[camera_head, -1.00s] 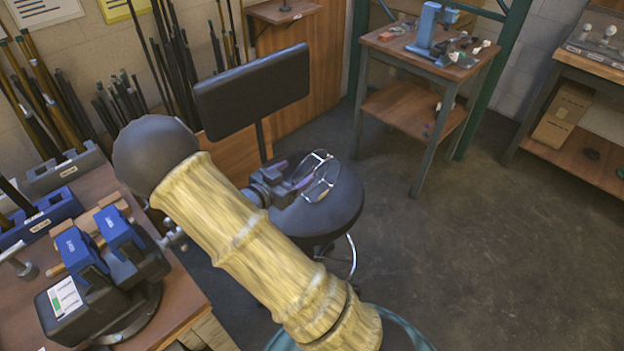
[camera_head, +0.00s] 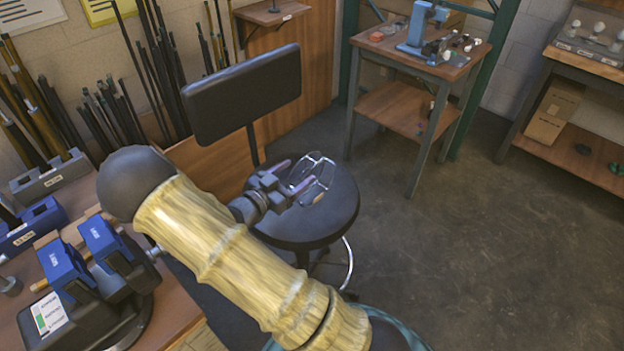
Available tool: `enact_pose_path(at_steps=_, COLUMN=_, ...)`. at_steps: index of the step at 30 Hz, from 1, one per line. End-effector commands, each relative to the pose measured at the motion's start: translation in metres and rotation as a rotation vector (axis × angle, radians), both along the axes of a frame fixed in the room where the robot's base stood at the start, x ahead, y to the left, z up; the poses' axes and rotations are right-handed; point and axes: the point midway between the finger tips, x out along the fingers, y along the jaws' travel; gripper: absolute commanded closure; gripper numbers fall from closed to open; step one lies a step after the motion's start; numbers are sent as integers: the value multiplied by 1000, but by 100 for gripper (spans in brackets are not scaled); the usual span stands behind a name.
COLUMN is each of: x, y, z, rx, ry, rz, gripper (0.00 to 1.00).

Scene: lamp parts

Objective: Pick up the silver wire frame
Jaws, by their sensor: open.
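The silver wire frame (camera_head: 318,172) is a thin looped cage on the round black seat of a stool (camera_head: 325,222). My gripper (camera_head: 296,176) is over the seat, at the left side of the frame. Its two fingers are spread apart, and the frame's near part shows between or just beyond the fingertips. I cannot tell whether the fingers touch the wire. My arm hides the near left part of the seat.
The stool has a dark backrest (camera_head: 243,95) behind my gripper. A workbench with a blue vise (camera_head: 105,242) is at the left. A small wooden table (camera_head: 420,50) stands at the back. The floor to the right is clear.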

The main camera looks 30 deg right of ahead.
Motion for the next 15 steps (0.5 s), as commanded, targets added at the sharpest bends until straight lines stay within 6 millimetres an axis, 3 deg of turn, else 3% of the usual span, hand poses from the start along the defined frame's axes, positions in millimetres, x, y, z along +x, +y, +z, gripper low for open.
enact_pose_path(at_steps=7, x=1, y=-5, z=1, rx=0, ry=-1, rz=-2, gripper=30)
enact_pose_path(at_steps=15, x=12, y=-41, z=6, rx=0, ry=0, rz=-4, gripper=30)
